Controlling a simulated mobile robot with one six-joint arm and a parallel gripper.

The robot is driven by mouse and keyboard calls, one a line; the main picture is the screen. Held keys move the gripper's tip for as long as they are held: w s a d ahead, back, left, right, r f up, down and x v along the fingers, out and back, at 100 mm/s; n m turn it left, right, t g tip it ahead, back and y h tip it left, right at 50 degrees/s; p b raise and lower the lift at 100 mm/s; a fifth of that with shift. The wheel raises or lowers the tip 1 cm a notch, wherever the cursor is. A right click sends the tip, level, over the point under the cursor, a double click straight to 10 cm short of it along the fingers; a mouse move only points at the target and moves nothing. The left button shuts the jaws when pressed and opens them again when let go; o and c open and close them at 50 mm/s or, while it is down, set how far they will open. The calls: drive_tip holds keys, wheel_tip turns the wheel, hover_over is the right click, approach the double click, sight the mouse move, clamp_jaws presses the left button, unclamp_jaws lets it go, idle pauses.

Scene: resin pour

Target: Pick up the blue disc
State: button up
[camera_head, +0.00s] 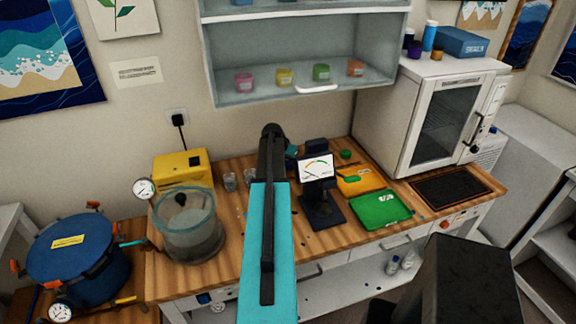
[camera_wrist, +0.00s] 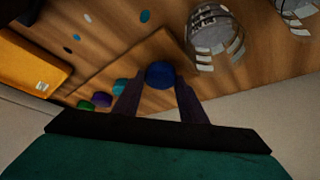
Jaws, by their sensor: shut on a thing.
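The blue disc (camera_wrist: 160,74) is round and dark blue. In the wrist view it sits between the two fingertips of my gripper (camera_wrist: 158,84), which are shut on it. Wooden tabletop lies behind it in that view; I cannot tell whether the disc is clear of the surface. In the head view my arm reaches over the workbench and hides the gripper tips and the disc.
Teal (camera_wrist: 121,86), purple (camera_wrist: 102,99) and green (camera_wrist: 85,105) discs lie left of the gripper. A glass chamber (camera_head: 190,232) and a dial stand (camera_head: 318,190) flank my arm on the bench.

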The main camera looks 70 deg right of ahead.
sight(288, 165)
wheel_tip(288, 165, up, 6)
drive_tip(key=b, duration=0.3)
drive_tip(key=shift+f, duration=0.1)
drive_tip(key=shift+a, duration=0.3)
drive_tip(key=w+a+b, duration=0.1)
drive_tip(key=a+b, duration=0.5)
drive_tip(key=a, duration=1.1)
drive_tip(key=shift+w+a+r+b, duration=0.15)
drive_tip(key=shift+w+r+b, duration=0.1)
drive_tip(key=shift+w+b, duration=0.15)
